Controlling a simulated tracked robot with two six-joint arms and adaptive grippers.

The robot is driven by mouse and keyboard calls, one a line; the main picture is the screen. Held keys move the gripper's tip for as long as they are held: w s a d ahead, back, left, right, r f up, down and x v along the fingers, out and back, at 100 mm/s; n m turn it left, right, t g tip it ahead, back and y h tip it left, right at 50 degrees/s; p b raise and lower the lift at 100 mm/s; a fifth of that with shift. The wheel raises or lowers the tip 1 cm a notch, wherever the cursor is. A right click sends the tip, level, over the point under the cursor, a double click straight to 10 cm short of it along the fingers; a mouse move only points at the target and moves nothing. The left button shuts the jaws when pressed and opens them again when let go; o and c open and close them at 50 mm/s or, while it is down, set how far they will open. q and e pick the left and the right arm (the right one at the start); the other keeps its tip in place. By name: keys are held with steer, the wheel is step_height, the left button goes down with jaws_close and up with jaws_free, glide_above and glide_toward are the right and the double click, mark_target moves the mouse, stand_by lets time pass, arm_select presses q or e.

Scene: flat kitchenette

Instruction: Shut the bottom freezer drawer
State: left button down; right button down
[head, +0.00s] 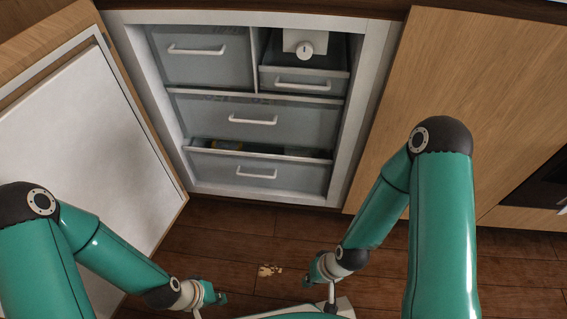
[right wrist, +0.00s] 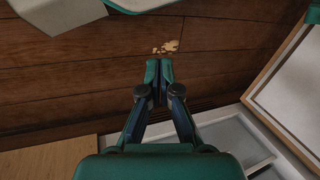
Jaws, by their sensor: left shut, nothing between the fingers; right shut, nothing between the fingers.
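The bottom freezer drawer (head: 230,171) is grey with a white handle (head: 256,176). It is pulled out a little, and a yellowish item (head: 226,145) shows through the gap above its front. My left gripper (head: 219,297) is shut and empty, low over the floor in front of the open door. My right gripper (head: 309,280) is shut and empty, low in front of the freezer and apart from the drawer. Its closed fingers also show in the right wrist view (right wrist: 158,75), where part of the freezer (right wrist: 236,135) is at the lower right.
The white-lined freezer door (head: 85,150) stands open at the left. Upper drawers (head: 225,105) sit above the bottom one. Wooden cabinet fronts (head: 480,80) are at the right. Small tan crumbs or scraps (head: 269,270) lie on the brown floor, otherwise clear before the drawer.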

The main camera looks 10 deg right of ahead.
steer(key=s+a+f+m+g+y, duration=0.1)
steer(key=s+m+g, duration=0.3)
steer(key=s+m, duration=0.4)
steer(key=w+a+r+m+y, duration=0.25)
steer(key=a+m+y, duration=0.3)
steer(key=m, duration=0.55)
steer(key=m+t+h+b, duration=0.2)
steer(key=m+t, duration=1.7)
steer(key=m, duration=0.9)
glide_toward(277, 159)
steer(key=w+a, duration=0.1)
steer(key=a, duration=0.3)
steer(key=w, duration=0.1)
steer(key=w+b, duration=0.1)
steer(key=w, duration=0.1)
steer(key=shift+w+d+t+h+b, duration=0.25)
steer(key=shift+d+t+h+b, duration=0.05)
steer(key=shift+d+h, duration=0.1)
steer(key=shift+w+d, duration=0.15)
steer(key=shift+w, duration=0.2)
